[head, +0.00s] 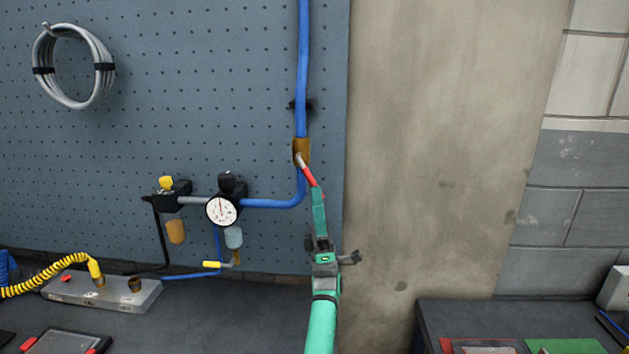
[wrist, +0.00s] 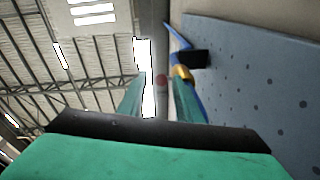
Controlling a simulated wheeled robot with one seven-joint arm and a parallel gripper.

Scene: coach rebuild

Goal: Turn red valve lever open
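The red valve lever (head: 308,176) slants down and right from the brass valve (head: 301,151) on the blue pipe. My gripper (head: 317,192) comes up from below, with its green fingers close to the lever's lower end. In the head view one finger overlaps the other, so contact is unclear. In the wrist view my gripper (wrist: 160,82) has its two fingers apart. A small reddish spot, perhaps the lever's end, shows between them. The brass valve (wrist: 181,72) appears beside the right fingertip.
A pressure gauge (head: 221,210) and regulator parts hang left of the lever on the pegboard (head: 150,110). A coiled cable (head: 74,66) hangs upper left. A grey manifold block (head: 105,293) sits on the bench. The bare wall (head: 440,150) to the right is clear.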

